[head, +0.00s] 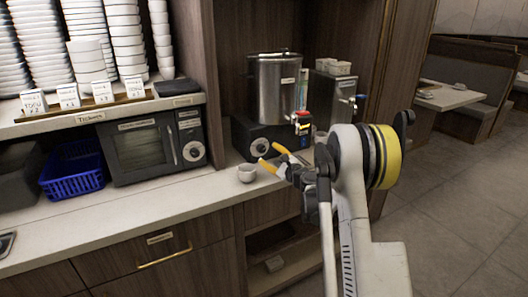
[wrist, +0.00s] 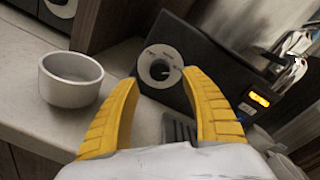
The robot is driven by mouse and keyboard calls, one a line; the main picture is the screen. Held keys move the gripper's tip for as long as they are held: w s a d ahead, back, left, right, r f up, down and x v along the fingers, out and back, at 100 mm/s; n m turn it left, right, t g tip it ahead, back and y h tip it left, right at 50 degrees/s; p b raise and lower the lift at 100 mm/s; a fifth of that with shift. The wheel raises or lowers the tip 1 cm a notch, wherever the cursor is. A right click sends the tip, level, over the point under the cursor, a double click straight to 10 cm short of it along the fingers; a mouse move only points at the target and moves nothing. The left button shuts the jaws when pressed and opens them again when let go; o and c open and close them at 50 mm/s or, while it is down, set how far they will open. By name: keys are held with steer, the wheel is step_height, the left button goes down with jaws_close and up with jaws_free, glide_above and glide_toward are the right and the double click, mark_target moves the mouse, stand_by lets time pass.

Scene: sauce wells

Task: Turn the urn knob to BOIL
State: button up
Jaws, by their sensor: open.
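The urn is a steel cylinder (head: 277,88) on a dark base in the recess, in the head view. Its knob (head: 261,148) is on the front of the dark base. In the wrist view the knob (wrist: 160,70) has a pale dial ring, and its small lettering is too blurred to read. My gripper (head: 270,156) is open, with yellow fingers pointing at the base front. In the wrist view the fingers (wrist: 164,88) stand apart, with the knob between and beyond their tips. I see no contact with it.
A white cup (wrist: 72,80) stands on the counter left of my gripper. The urn's tap and lit orange display (wrist: 260,99) are to the right. A microwave (head: 155,147) and blue basket (head: 74,170) stand left. The counter (head: 130,210) in front is mostly clear.

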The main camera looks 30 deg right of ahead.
steer(key=s, duration=0.6)
steer(key=shift+s+d+r, duration=0.1)
steer(key=shift+d+r, duration=0.05)
steer(key=shift+d, duration=0.05)
steer(key=shift+a+r, duration=0.25)
steer(key=shift+a, duration=0.1)
steer(key=s+a+r+n+g+y, duration=0.1)
steer(key=s+a+r+n+g, duration=0.15)
steer(key=s+a+n, duration=0.35)
steer(key=s+a+r+n+g+y, duration=0.1)
steer(key=s+a+r+n, duration=0.15)
steer(key=a, duration=0.45)
steer(key=s+a+r+n+g+y, duration=0.1)
steer(key=s+a+r+n+g, duration=0.15)
steer(key=a+n, duration=0.35)
steer(key=s+a+f+n+g+h, duration=0.2)
steer(key=s+n, duration=0.4)
steer(key=s, duration=0.7)
steer(key=s+a+f+n+g+h, duration=0.2)
steer(key=s+n, duration=0.4)
steer(key=s, duration=0.8)
steer(key=shift+s+a+n, duration=0.3)
steer(key=shift+a+n, duration=0.05)
steer(key=shift+a, duration=0.55)
